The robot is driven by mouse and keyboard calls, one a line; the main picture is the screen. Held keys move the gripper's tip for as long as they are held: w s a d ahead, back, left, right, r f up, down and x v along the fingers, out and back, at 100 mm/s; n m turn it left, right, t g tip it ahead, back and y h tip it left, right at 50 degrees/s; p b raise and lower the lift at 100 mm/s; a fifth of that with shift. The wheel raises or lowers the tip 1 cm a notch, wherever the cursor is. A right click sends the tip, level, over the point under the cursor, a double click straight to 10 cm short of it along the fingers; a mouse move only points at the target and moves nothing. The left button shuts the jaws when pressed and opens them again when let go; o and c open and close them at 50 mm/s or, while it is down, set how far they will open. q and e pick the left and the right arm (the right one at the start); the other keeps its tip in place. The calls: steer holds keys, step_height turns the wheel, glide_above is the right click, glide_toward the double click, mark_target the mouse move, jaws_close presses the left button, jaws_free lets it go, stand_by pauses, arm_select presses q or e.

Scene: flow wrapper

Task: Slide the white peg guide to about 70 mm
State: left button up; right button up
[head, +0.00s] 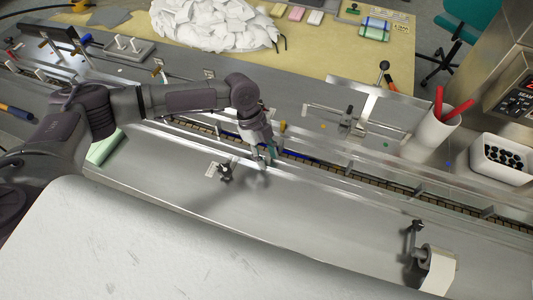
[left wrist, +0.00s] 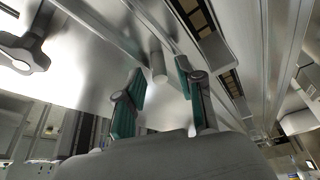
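My left gripper (head: 268,155) is low over the near rail of the conveyor channel (head: 330,168) in the head view. In the left wrist view, its two teal-padded fingers (left wrist: 158,78) are spread apart. A pale upright peg (left wrist: 157,62) stands between and just beyond the fingertips, which look clear of it. This appears to be the white peg guide; in the head view the gripper hides it. A black star knob (head: 225,172) is just left of the gripper and also shows in the left wrist view (left wrist: 25,50). I cannot read any scale. My right gripper is not in view.
A white cup with red sticks (head: 430,133) and a white bin (head: 500,160) stand at the right. A cross-bar fixture (head: 350,120) is behind the channel. The steel deck between knob and crank is clear.

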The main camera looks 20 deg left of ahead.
arm_select(q)
jaws_close()
stand_by(0.5)
steer(key=shift+o, duration=0.9)
jaws_free()
steer(key=v, duration=1.2)
